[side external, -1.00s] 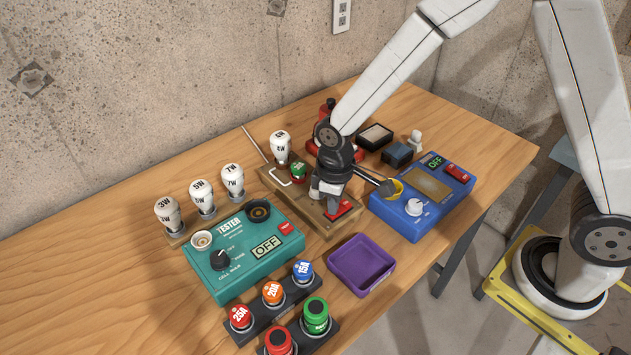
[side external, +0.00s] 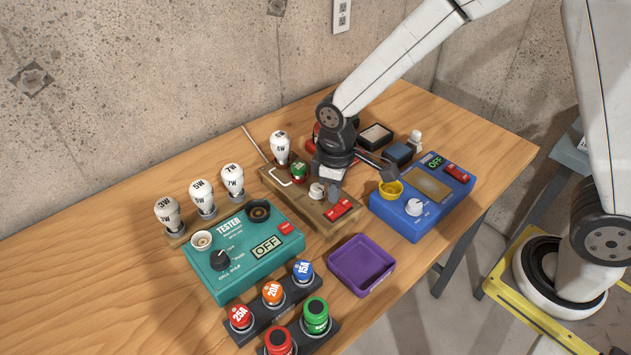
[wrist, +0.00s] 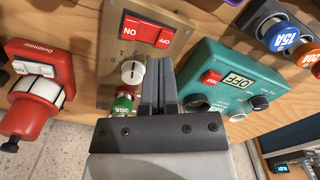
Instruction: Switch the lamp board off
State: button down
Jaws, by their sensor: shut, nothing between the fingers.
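The lamp board (side external: 318,222) is a wooden box with a white 4W bulb (side external: 281,146), a green fuse (side external: 299,170), a white knob (side external: 317,190) and a red rocker switch (side external: 339,210). The bulb looks like the spare bulbs, with no visible glow. In the wrist view, the switch (wrist: 149,30) carries ON and OFF halves; I cannot tell surely which is pressed.
A teal tester (side external: 245,250) reading OFF stands left of the board. A blue box (side external: 425,197) with a yellow cup (side external: 390,190) is at right. A purple tray (side external: 361,265) and coloured fuses (side external: 272,292) are in front. Spare bulbs (side external: 203,195) stand at left.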

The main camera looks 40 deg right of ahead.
aim_at(334, 212)
jog(key=shift+r, duration=1.65)
jog(key=s+d+m+t, duration=0.2)
jog(key=s+d+m, duration=0.4)
jog(key=s+d, duration=0.3)
jog(key=shift+d+t, duration=0.3)
jog(key=shift+d, duration=0.7)
